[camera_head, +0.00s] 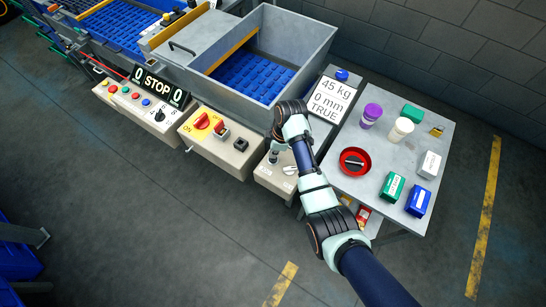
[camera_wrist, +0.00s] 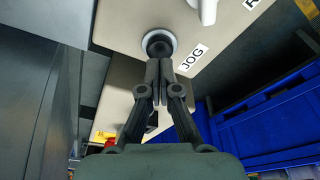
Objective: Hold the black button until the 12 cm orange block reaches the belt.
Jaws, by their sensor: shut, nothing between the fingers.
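The black button (camera_wrist: 158,45) sits in a pale round collar beside a "JOG" label on a beige panel in the wrist view. My gripper (camera_wrist: 160,66) is shut and empty, its fingertips together at the button's lower edge in that view. I cannot tell whether they touch or press it. In the head view my gripper (camera_head: 273,158) is over the small beige control box (camera_head: 266,178), hiding much of that spot. A blue belt surface (camera_head: 250,78) lies inside the grey bin, with an orange-yellow bar (camera_head: 230,52) across it. I cannot make out a separate orange block.
A control box with a red knob (camera_head: 202,121) stands left of my gripper. A grey table (camera_head: 376,147) at right holds a red dish (camera_head: 355,161), cups and small boxes.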

